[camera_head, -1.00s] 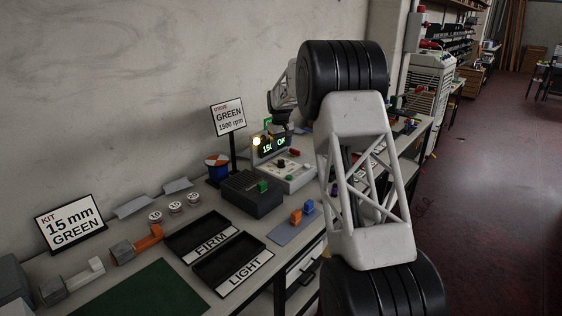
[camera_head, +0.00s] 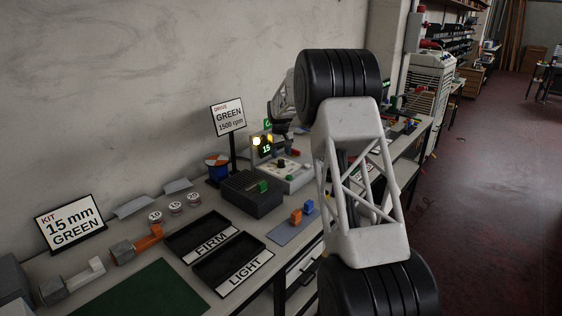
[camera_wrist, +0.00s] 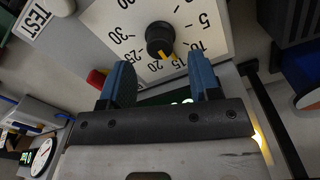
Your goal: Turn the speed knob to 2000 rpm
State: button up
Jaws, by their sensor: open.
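The black speed knob (camera_wrist: 160,38) sits on a pale dial plate (camera_wrist: 110,30) marked 5 to 30 in the wrist view. Its yellow-orange pointer (camera_wrist: 172,56) points near 15. My gripper (camera_wrist: 159,62) is open, its two blue fingers spread below the knob in the picture, with the knob beyond the gap between the tips. I see no contact. In the head view, the knob (camera_head: 281,163) is on the control box (camera_head: 293,174). The lit display (camera_head: 266,148) reads 15, its right part hidden by my gripper. A sign (camera_head: 228,117) reads "DRIVE GREEN 1500 rpm".
A red button (camera_wrist: 97,79) lies close to the left finger in the wrist view. A dark box with a green block (camera_head: 262,186) stands beside the control box. FIRM and LIGHT trays (camera_head: 232,273) lie nearer. My arm covers the bench's right part.

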aim_at(281, 163)
jog(key=shift+f, duration=2.1)
jog(key=c, duration=0.9)
